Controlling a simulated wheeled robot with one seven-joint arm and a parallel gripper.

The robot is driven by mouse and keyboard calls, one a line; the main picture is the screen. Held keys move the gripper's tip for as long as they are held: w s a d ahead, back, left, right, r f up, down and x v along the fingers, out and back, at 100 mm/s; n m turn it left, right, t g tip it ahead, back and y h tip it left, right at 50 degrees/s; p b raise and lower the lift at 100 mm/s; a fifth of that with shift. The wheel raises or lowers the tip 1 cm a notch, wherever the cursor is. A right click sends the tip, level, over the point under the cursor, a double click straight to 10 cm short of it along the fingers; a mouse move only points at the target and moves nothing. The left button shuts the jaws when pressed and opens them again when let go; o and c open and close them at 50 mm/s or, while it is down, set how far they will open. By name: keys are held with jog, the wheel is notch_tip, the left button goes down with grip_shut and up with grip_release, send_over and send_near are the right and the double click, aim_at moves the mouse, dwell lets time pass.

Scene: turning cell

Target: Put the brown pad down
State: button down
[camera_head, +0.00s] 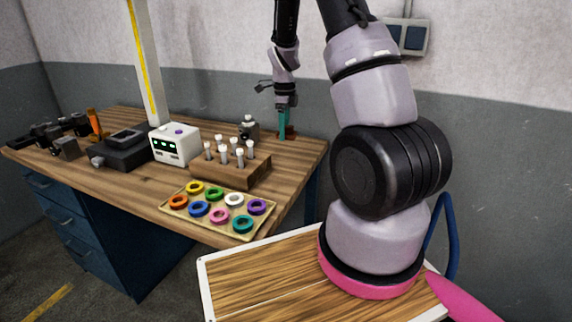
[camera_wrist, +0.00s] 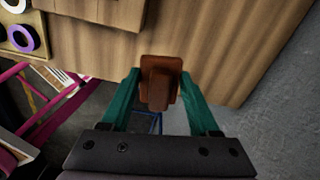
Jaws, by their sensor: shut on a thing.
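The brown pad (camera_wrist: 160,82) is between the two green fingers of my gripper (camera_wrist: 161,100) in the wrist view. The fingers are shut on its sides. In the head view my gripper (camera_head: 284,122) points down over the right back end of the wooden workbench (camera_head: 135,196). The pad shows there only as a small brown patch (camera_head: 285,136) by the fingertips. In the wrist view the pad lies over the bench top (camera_wrist: 215,50) near its edge. I cannot tell whether it touches the bench.
A wooden block with several pegs (camera_head: 230,172) and a tray of coloured rings (camera_head: 178,207) stand left of my gripper. A small dark device (camera_head: 249,130) is close by. A white box (camera_head: 176,146) stands further left. The bench's right end is fairly clear.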

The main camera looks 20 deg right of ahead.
aim_at(286, 163)
jog(key=shift+d+f+m, duration=0.15)
jog(key=shift+d+m, duration=0.05)
jog(key=shift+m, duration=0.6)
notch_tip(286, 163, down, 10)
jog(key=shift+r, duration=0.15)
jog(key=shift+c, duration=0.7)
grip_release()
